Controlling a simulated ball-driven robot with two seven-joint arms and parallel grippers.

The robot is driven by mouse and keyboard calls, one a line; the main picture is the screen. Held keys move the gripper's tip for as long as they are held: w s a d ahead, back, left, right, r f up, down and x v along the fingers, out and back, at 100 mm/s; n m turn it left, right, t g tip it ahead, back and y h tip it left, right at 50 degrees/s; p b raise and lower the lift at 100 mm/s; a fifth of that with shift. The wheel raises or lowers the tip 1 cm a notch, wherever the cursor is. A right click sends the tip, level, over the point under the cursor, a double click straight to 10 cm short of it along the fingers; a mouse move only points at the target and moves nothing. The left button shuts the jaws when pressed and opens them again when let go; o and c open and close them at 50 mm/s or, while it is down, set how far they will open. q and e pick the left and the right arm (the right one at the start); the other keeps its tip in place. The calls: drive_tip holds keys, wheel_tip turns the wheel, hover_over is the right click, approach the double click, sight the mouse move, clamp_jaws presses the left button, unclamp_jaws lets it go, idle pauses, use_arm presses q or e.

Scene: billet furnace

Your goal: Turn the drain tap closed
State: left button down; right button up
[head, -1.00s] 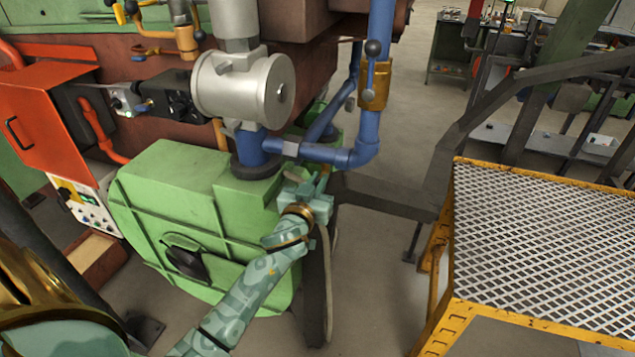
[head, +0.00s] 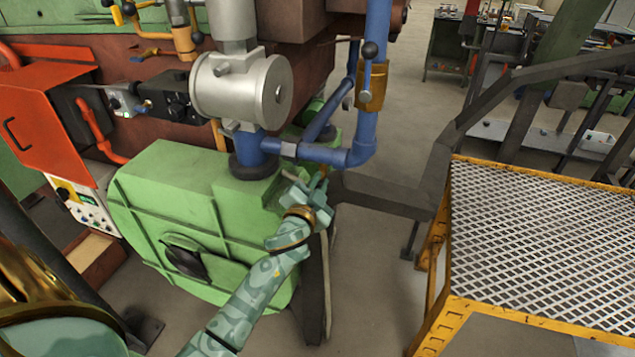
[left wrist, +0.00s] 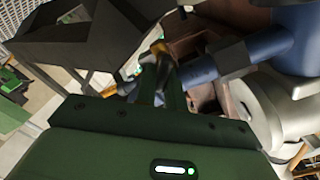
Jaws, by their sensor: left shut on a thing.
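My left gripper (head: 306,184) reaches in from below, beside the right end of the green housing and just under the blue pipe. It is shut on a small part there, at the place of the drain tap. The gripper covers most of this part in the head view. In the left wrist view, my dark green fingers (left wrist: 172,85) close together, and an orange-brass piece (left wrist: 158,47) shows at their tips. The tap's exact handle angle cannot be told. My right gripper is in neither view.
The green housing (head: 165,205) and blue pipe (head: 325,154) are close around the gripper. A grey cylinder (head: 240,88) sits above. A yellow-framed mesh platform (head: 545,240) stands at right. Some floor is clear between.

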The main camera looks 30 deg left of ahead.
use_arm(q)
drive_tip(key=m, duration=0.4)
drive_tip(key=shift+d+f+m, duration=0.15)
drive_tip(key=shift+f+m, duration=0.1)
drive_tip(key=shift+m, duration=0.05)
drive_tip(key=shift+f+m, duration=0.15)
drive_tip(key=shift+m, duration=1.15)
drive_tip(key=shift+f+m, duration=0.15)
drive_tip(key=shift+m, duration=1.15)
drive_tip(key=c, duration=1.5)
unclamp_jaws()
drive_tip(key=shift+d, duration=0.1)
drive_tip(key=b+v, duration=0.2)
drive_tip(key=v, duration=1.4)
drive_tip(key=shift+s+d+r, duration=0.1)
drive_tip(key=shift+d, duration=0.05)
